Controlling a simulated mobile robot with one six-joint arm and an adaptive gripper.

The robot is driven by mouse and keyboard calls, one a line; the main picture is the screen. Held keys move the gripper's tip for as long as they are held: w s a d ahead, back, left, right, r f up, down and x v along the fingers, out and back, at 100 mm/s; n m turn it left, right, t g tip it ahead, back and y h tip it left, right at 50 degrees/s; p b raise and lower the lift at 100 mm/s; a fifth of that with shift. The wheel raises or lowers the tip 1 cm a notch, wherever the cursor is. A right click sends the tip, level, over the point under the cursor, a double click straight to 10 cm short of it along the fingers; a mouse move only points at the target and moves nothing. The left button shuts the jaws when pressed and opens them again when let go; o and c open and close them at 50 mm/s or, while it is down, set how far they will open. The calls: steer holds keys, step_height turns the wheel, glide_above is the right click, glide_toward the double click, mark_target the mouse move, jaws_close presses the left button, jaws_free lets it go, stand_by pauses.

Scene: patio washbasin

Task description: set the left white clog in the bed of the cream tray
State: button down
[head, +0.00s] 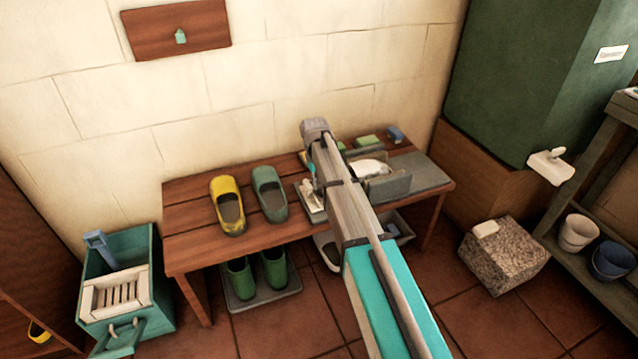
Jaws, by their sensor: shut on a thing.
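My arm reaches from the lower right over the wooden bench, and its wrist is above the bench's back edge. My gripper's fingers are hidden behind the arm, so I cannot see what they hold. A rounded white thing (368,168), perhaps a white clog, shows right of the arm between grey upright panels (388,188). Left of the arm, small pale shapes (308,192) lie at a shallow pale tray (317,215); I cannot tell what they are. A whitish piece (326,250) shows under the bench, partly hidden by the arm. I cannot tell which is the cream tray.
A yellow clog (227,203) and a green clog (269,194) stand on the bench (190,243). Green boots (240,278) stand on a tray below. A teal crate (125,285) is at left, a stone block (502,255) at right. Bare floor lies in front.

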steer(key=c, duration=0.6)
jaws_free()
steer(key=shift+r, duration=0.15)
step_height(320, 180, up, 11)
steer(key=p, duration=1.1)
steer(key=shift+n+t+y, duration=0.4)
steer(key=shift+t, duration=0.3)
steer(key=s, duration=0.4)
steer(key=s+d+r+p, duration=0.1)
steer(key=s, duration=0.4)
steer(key=s+d+r+p, duration=0.1)
steer(key=s, duration=0.4)
steer(key=shift+s, duration=0.2)
